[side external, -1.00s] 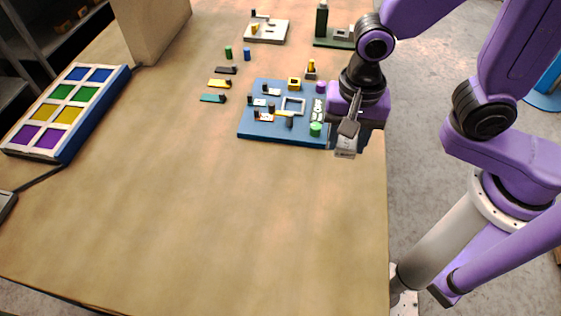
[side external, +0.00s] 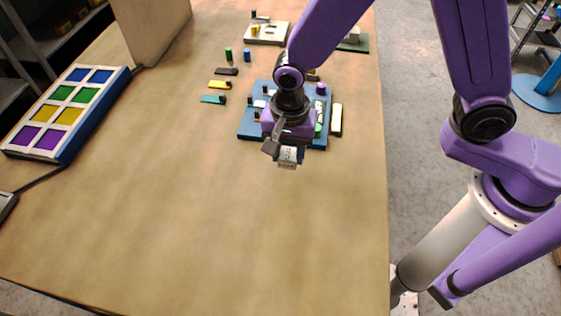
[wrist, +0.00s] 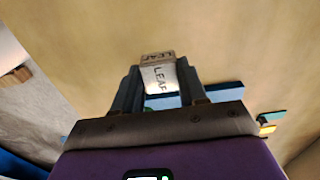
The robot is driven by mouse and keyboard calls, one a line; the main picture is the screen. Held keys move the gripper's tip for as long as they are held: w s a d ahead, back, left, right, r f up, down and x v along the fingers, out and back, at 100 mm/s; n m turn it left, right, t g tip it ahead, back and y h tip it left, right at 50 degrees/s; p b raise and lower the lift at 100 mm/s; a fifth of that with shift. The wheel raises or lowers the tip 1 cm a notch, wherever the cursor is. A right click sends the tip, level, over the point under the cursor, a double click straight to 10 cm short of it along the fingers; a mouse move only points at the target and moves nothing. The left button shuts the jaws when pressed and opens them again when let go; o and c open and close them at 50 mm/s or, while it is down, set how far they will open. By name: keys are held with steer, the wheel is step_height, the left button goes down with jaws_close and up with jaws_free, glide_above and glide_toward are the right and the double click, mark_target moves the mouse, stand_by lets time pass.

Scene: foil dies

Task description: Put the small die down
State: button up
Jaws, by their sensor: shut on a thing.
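My gripper (side external: 287,150) is shut on a small pale block marked with letters, the small die (side external: 287,164). In the wrist view the die (wrist: 158,76) sits between the two dark fingers (wrist: 160,92) and reads "LEAF". In the side view the gripper holds it near the front edge of the blue board (side external: 318,144). I cannot tell how high the die is above the table. My arm and gripper hide much of the board.
A blue-sided tray (side external: 67,112) with coloured squares lies at the left. Small coloured pieces lie left of the board, among them a teal one (side external: 211,99). A white-and-black bar (side external: 336,120) lies right of the board. The front table area (side external: 200,220) is clear.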

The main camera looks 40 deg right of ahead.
mark_target(281, 164)
steer(key=shift+w+a+f, duration=0.25)
steer(key=shift+w+f, duration=0.1)
steer(key=shift+f, duration=0.15)
steer(key=shift+w+a+f, duration=0.25)
steer(key=shift+w+f, duration=0.05)
steer(key=shift+f, duration=1.7)
steer(key=shift+f, duration=0.1)
steer(key=o, duration=1.2)
step_height(281, 164, up, 12)
steer(key=shift+f, duration=0.1)
steer(key=shift+r, duration=0.25)
